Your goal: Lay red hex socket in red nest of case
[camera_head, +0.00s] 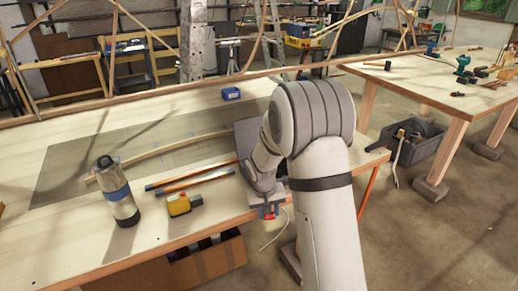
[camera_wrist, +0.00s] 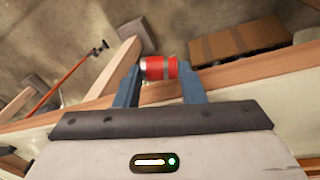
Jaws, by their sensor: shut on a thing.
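My gripper (camera_wrist: 160,75) is shut on the red hex socket (camera_wrist: 158,68), a small red cylinder with a grey band and a metal end. In the wrist view the socket lies crosswise between the two blue-grey fingers. In the head view my gripper (camera_head: 269,211) is at the near right edge of the workbench, and a bit of red shows at its tip. A dark grey upright panel (camera_head: 245,134), perhaps the lid of the case, stands behind my arm. My arm hides the rest of it, and no red nest shows.
On the workbench (camera_head: 90,245) are a bottle with a blue band (camera_head: 117,190), a yellow tool (camera_head: 183,204), several bars (camera_head: 190,181), a bent lath (camera_head: 160,158) and a blue box (camera_head: 231,94). A cardboard box (camera_head: 205,262) is below. A second table (camera_head: 440,75) stands right.

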